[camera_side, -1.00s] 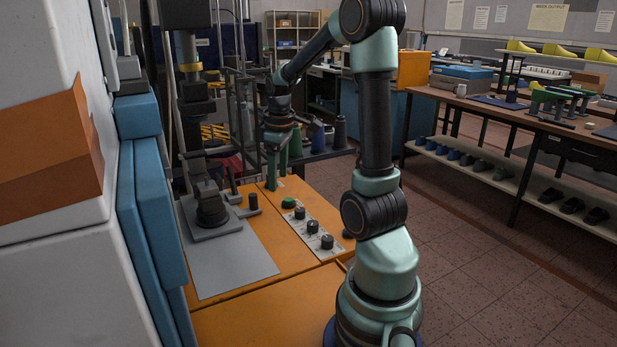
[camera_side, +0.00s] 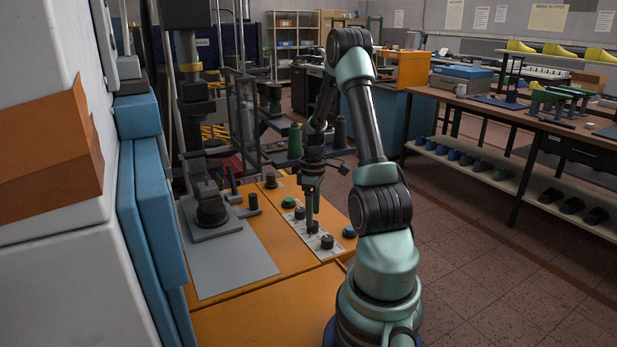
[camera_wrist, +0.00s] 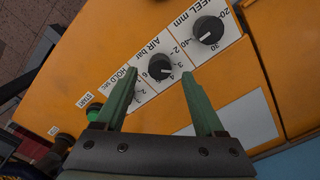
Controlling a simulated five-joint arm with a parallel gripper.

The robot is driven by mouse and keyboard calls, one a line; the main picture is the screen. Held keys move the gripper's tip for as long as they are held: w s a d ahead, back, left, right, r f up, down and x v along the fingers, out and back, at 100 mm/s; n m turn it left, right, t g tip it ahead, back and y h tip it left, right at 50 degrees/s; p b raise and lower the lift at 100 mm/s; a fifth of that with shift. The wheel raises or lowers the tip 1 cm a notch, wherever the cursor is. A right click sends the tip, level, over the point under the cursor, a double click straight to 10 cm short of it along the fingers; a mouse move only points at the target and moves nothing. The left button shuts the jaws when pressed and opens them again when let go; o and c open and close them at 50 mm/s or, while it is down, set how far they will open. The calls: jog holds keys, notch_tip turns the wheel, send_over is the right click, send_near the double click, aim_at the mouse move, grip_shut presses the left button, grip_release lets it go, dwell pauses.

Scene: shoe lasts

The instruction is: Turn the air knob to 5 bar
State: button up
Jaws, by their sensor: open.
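The air knob (camera_wrist: 160,67) is black and round, on a white strip marked "AIR bar" in the wrist view. Its white pointer mark aims toward the lower right of that picture; the exact value is too small to read. My gripper (camera_wrist: 160,74) is open, with one green finger on each side of the air knob and a gap to it on both sides. In the side view my gripper (camera_side: 312,222) points down over the middle knob of the strip, largely covering it. Whether the fingertips are level with the knob I cannot tell.
The heel knob (camera_wrist: 209,30) and the hold knob (camera_wrist: 122,90), partly behind a finger, flank the air knob on the strip. A green start button (camera_side: 289,203) sits at the strip's far end. A grey plate (camera_side: 235,266) with a machine post lies left on the orange panel.

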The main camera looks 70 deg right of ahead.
aim_at(313, 227)
jog(key=shift+f, duration=1.4)
grip_shut()
